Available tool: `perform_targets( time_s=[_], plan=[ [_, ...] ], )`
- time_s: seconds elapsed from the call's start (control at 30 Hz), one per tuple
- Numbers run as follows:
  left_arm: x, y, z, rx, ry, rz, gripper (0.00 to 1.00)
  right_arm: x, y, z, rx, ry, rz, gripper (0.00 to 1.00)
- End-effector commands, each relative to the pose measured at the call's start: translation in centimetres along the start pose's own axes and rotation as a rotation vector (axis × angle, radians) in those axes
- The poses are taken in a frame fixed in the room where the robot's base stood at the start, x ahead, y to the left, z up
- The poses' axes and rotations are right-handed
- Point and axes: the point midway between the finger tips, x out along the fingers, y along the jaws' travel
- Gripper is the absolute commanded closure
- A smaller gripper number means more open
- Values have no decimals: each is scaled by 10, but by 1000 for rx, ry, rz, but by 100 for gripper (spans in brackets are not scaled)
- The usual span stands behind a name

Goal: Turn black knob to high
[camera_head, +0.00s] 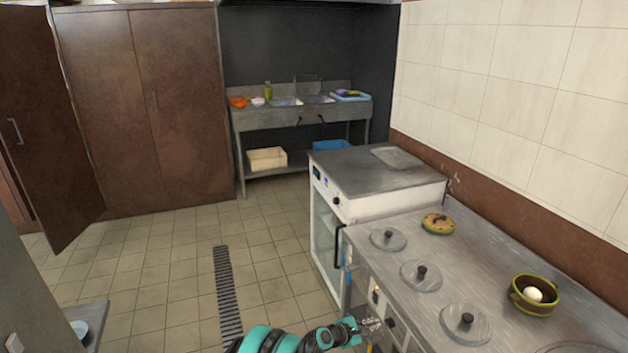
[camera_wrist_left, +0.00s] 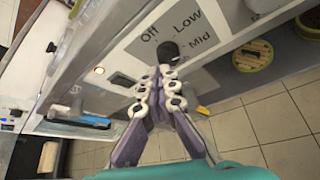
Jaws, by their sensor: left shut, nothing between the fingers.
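No High mark can be read there. My left gripper (camera_wrist_left: 166,78) is shut and empty, with its fingertips just in front of the knob. I cannot tell whether they touch it. In the head view my left gripper (camera_head: 372,324) is low at the front panel of the steel stockpot counter (camera_head: 436,262). The knob is hard to make out there. My right gripper is out of view.
Several round lids, one of them here (camera_head: 421,273), are set in the counter top. A green-brown bowl (camera_head: 535,295) with a white egg-like thing and a round patterned pot (camera_head: 438,223) stand on it. A white appliance (camera_head: 375,190) stands beyond. The tiled floor (camera_head: 165,290) is open at left.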

Motion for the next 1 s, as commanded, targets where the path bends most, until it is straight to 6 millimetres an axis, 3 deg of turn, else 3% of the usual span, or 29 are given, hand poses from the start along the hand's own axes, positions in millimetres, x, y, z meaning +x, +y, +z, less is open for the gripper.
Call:
perform_targets(
  time_s=[0.4, 1.0],
  plan=[
    [41, 0, 22, 0, 0, 0, 100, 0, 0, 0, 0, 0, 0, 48],
    [44, 0, 23, -1, 1, 1, 100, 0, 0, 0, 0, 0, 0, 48]
  ],
)
